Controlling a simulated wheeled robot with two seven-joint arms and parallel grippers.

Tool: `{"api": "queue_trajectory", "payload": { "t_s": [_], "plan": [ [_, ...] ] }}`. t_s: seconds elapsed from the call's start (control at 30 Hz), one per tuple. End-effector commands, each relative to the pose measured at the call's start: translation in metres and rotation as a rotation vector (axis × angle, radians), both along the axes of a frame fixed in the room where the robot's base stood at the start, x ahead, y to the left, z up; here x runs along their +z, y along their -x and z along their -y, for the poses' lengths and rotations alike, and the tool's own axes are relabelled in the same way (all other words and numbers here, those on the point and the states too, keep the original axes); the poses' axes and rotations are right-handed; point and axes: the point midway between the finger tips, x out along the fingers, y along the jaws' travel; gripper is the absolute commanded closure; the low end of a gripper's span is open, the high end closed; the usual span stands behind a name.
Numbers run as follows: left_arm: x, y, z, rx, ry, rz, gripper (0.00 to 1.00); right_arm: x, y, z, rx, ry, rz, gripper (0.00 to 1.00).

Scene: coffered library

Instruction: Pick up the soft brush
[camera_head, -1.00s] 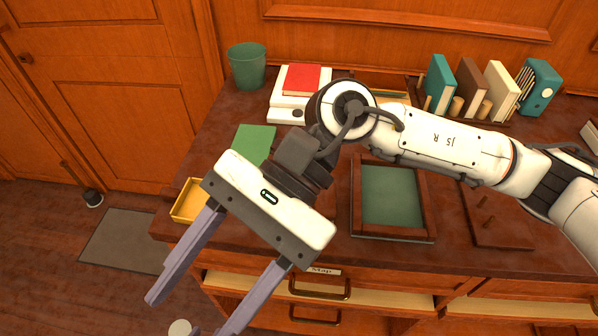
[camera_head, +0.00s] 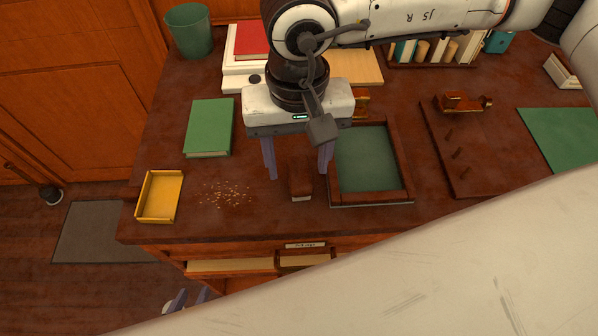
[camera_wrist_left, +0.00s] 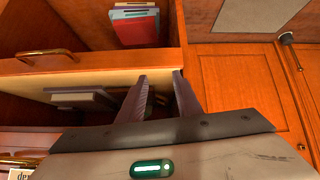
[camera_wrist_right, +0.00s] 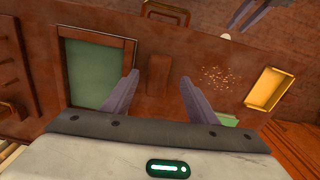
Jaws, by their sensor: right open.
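The soft brush appears to be the small dark red-brown block (camera_head: 301,181) on the desk, left of the green-lined tray. It also shows in the right wrist view (camera_wrist_right: 158,76); its bristles cannot be made out. My right gripper (camera_head: 297,175) points down over it, open, with one finger to each side of the block and no visible grip. In the right wrist view the block lies between the fingertips (camera_wrist_right: 156,80). My left gripper (camera_head: 188,299) is low in front of the desk, fingers apart and empty, beside a drawer front in the left wrist view (camera_wrist_left: 162,78).
Crumbs (camera_head: 228,194) and a yellow dustpan-like tray (camera_head: 142,200) lie left of the block. A green book (camera_head: 209,128) lies behind them. The green-lined wooden tray (camera_head: 371,198) stands close on the right. A pegged board (camera_head: 470,170) is further right.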

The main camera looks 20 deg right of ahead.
Motion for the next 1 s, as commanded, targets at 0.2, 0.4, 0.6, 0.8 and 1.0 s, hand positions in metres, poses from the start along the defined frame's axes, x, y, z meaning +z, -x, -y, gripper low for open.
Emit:
{"api": "queue_trajectory", "payload": {
  "t_s": [0.2, 0.4, 0.6, 0.8, 1.0],
  "plan": [
    [0.009, 0.000, 0.000, 0.000, 0.000, -0.001, 0.69, -0.032, -0.003, 0.004, -0.002, 0.002, -0.005, 0.47],
    [0.010, 0.000, 0.000, 0.000, 0.000, -0.001, 0.69, -0.044, -0.003, 0.004, -0.002, 0.001, -0.002, 0.47],
    [0.010, 0.000, 0.000, 0.000, 0.000, 0.000, 0.69, -0.044, -0.003, 0.004, -0.002, 0.001, -0.002, 0.54],
    [0.010, 0.000, 0.000, 0.000, 0.000, 0.001, 0.69, -0.043, -0.003, 0.004, -0.002, 0.001, -0.001, 0.87],
    [0.011, -0.002, 0.000, 0.000, 0.000, 0.003, 0.69, -0.043, -0.004, 0.004, -0.002, 0.000, -0.001, 0.93]
  ]
}}
